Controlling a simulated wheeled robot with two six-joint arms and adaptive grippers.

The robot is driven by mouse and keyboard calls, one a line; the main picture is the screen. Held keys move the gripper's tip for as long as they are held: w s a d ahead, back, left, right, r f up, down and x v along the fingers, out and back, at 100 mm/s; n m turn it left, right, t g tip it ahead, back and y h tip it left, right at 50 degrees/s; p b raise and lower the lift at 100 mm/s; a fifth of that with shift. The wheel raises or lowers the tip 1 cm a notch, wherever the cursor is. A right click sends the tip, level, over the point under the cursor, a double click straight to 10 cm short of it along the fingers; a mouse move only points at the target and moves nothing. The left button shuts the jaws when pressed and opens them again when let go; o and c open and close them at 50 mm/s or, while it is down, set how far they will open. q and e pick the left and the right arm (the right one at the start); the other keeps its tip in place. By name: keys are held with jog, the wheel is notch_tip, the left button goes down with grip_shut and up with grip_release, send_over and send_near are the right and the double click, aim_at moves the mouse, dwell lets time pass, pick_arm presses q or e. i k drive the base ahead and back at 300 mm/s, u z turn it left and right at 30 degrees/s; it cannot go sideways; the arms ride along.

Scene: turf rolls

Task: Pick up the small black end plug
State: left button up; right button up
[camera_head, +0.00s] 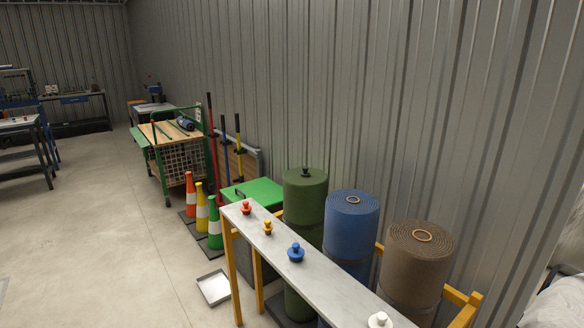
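A small black end plug (305,172) sits on top of the green turf roll (304,192), at the middle of its upper end. The blue turf roll (352,226) and the brown turf roll (418,262) stand upright to its right, each with a tan ring at the centre of its top. A red plug (246,208), a yellow plug (267,228), a blue plug (296,253) and a white plug (379,320) stand along a narrow grey bench (325,285) in front of the rolls. Neither of my grippers is in view.
The bench has yellow legs. A yellow rail (460,298) shows at the right. A shallow tray (213,288) lies on the floor. Traffic cones (202,210), a green box (252,190) and a green-framed cart (170,150) stand left of the rolls. The floor at left is open.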

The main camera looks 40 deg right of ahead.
aim_at(305, 169)
jog(key=u, duration=0.05)
jog(key=i, duration=2.75)
jog(key=z, duration=3.15)
